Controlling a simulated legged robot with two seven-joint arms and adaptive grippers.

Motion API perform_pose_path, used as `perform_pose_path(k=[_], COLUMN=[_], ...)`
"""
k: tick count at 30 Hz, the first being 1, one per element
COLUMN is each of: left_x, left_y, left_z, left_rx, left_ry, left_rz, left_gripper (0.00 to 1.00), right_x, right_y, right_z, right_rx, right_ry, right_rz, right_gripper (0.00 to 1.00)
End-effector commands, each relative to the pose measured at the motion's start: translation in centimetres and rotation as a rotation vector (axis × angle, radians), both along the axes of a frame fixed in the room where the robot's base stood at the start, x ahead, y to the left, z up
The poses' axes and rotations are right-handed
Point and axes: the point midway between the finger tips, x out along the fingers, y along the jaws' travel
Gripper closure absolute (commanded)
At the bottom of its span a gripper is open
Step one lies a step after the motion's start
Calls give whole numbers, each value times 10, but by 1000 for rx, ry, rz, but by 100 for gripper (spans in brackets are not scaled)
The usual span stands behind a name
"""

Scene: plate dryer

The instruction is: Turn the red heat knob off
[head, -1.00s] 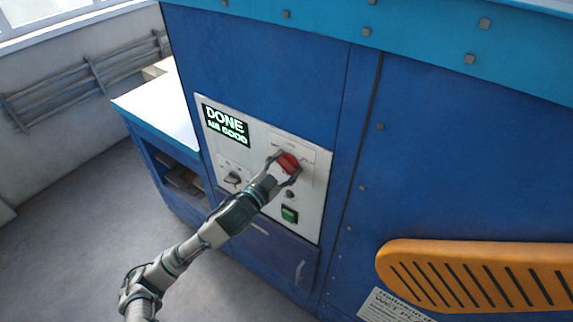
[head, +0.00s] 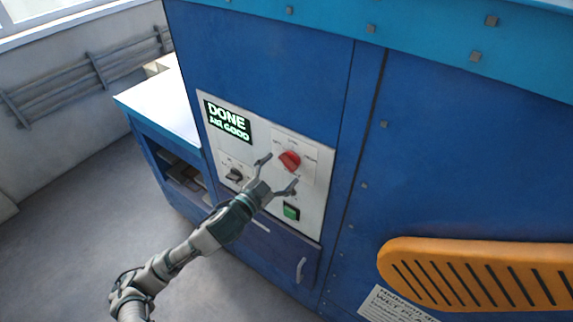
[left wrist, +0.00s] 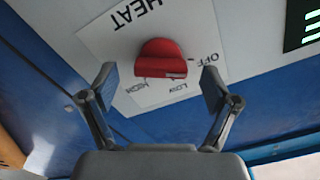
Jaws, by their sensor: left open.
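The red heat knob (head: 290,161) sits on the white control panel (head: 313,210) of the blue machine. In the left wrist view the knob (left wrist: 160,56) shows with HEAT, OFF, LOW and HIGH printed around it. A small pale mark on its edge lies nearest the LOW label. My left gripper (head: 277,174) is open and empty, a little in front of and below the knob. Its spread fingers (left wrist: 159,76) also show in the left wrist view, one to each side of the knob and apart from it. My right gripper is not in view.
A lit display (head: 228,122) reads DONE, AIR GOOD. A black switch (head: 235,175) and a green button (head: 291,212) share the panel. An orange slotted part (head: 470,275) juts out at the right. Open floor lies at the left.

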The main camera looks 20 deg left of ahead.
Motion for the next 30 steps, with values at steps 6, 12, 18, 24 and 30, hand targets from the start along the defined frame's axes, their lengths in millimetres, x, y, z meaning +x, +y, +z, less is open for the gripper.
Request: perform_pose_path(k=[6, 12, 18, 24, 30], left_x=[-30, -37, -36, -36, -3], left_y=[12, 15, 14, 14, 35], left_z=[-3, -2, -2, -3, -52], left_rx=[1, 1, 1, 0, -25], left_ry=[5, 5, 5, 6, 89], left_rz=[1, 0, 0, 1, 63], left_gripper=[12, 12, 12, 12, 12], right_x=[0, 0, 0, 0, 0], right_y=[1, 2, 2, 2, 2], right_z=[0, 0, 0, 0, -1], right_rx=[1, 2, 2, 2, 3], right_ry=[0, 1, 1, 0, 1], right_rz=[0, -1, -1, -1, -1], right_gripper=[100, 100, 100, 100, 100])
